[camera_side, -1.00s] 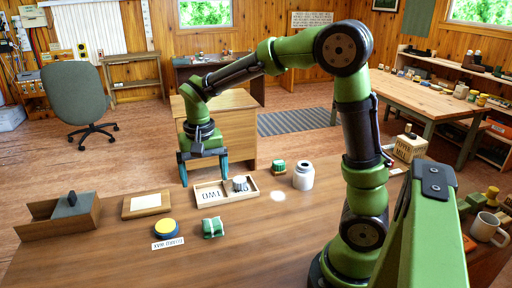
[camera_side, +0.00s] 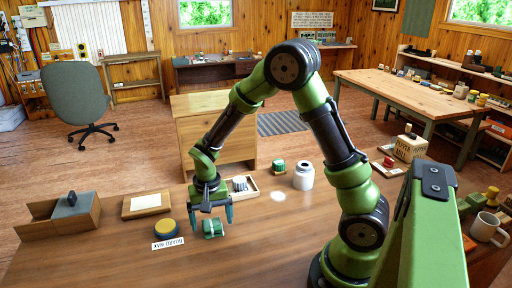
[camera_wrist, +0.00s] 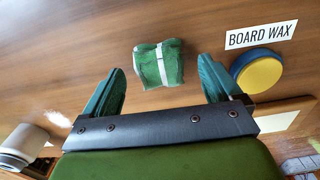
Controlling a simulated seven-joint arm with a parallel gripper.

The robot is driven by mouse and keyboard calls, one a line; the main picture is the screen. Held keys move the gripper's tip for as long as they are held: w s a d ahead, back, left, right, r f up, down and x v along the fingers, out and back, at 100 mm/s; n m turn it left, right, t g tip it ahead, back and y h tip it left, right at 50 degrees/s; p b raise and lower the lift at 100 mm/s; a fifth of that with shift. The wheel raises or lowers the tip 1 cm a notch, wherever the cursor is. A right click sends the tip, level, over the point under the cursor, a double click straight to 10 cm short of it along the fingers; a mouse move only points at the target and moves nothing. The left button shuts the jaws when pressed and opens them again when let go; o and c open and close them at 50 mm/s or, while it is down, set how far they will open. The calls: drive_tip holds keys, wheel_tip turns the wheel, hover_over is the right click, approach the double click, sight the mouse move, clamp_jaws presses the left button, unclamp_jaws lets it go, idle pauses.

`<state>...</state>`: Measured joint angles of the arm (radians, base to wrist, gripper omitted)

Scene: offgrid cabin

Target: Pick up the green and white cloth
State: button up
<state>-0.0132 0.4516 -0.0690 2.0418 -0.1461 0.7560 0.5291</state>
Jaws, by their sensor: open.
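The green and white cloth (camera_side: 213,228) is a small folded green bundle with a white band, lying on the wooden table. In the wrist view the cloth (camera_wrist: 159,64) lies ahead of my gripper (camera_wrist: 162,82), roughly centred between the two teal fingers and a little beyond their tips. In the side view my gripper (camera_side: 212,218) is low over the table, its fingers on either side of the cloth. The fingers are spread apart with nothing held. I cannot tell the exact height of the fingertips above the table.
A blue and yellow wax tin (camera_side: 167,228) with a BOARD WAX label (camera_side: 168,243) stands close left of the cloth. A divided wooden tray (camera_side: 252,193) is behind my gripper. A white jar (camera_side: 303,176) and another green bundle (camera_side: 279,167) stand farther back. The table's front is clear.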

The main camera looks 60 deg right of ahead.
sight(212, 223)
wheel_tip(212, 223, down, 2)
drive_tip(key=shift+f, duration=0.1)
drive_tip(key=c, duration=1)
drive_tip(key=shift+r, duration=0.2)
wheel_tip(212, 223, up, 10)
drive_tip(key=shift+f, duration=0.1)
